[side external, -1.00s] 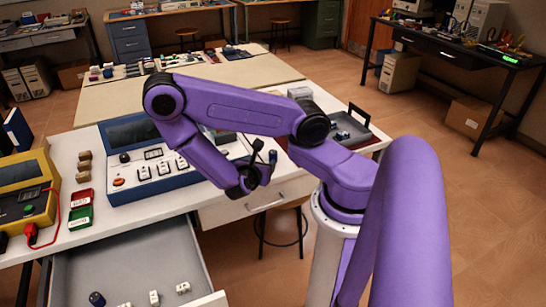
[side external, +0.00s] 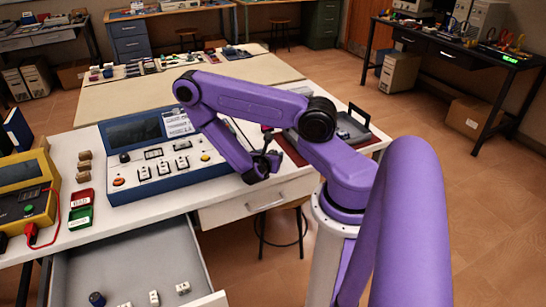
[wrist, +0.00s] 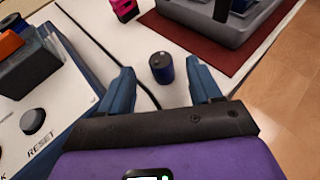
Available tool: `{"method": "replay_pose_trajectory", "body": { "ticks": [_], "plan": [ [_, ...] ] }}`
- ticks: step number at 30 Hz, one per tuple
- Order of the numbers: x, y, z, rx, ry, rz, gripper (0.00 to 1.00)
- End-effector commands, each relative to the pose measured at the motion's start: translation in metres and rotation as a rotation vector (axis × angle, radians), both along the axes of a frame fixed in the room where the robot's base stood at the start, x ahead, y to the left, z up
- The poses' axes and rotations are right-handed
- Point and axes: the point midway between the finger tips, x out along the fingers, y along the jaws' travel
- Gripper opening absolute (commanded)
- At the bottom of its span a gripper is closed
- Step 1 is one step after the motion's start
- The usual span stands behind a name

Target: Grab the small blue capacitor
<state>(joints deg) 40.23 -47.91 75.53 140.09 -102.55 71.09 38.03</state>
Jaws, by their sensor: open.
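A small dark blue cylinder (wrist: 161,70), which looks like the capacitor, stands upright on the white tabletop in the wrist view. My gripper (wrist: 158,74) is open, with one blue finger on either side of the cylinder in the picture. The cylinder appears just beyond the fingertips, and I see no contact. In the side external view my gripper (side external: 267,160) is over the front edge area of the bench, right of the blue console. I cannot make out this cylinder there. Another dark blue cylinder (side external: 97,299) is in the open drawer.
The blue console (side external: 160,160) is left of my gripper. In the wrist view a black cable (wrist: 110,48) runs left of the cylinder. A grey tray (wrist: 262,24) on a dark red mat (wrist: 203,56) is to its right. A pink object (wrist: 124,9) lies farther back.

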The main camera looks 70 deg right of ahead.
Motion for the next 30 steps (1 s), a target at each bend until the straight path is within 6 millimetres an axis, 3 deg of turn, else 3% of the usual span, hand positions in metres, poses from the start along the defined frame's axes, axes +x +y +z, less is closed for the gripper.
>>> {"method": "replay_pose_trajectory", "body": {
  "ticks": [8, 18, 27, 28, 30],
  "plan": [
    [0.001, -0.017, -0.007, -0.001, -0.001, -0.004, 0.63],
    [0.005, -0.056, -0.024, 0.0, -0.001, -0.003, 0.63],
    [0.006, -0.06, -0.026, -0.001, 0.001, 0.0, 0.63],
    [0.006, -0.06, -0.026, -0.001, 0.001, 0.0, 0.6],
    [0.006, -0.06, -0.026, -0.001, 0.001, 0.0, 0.37]
  ]
}}
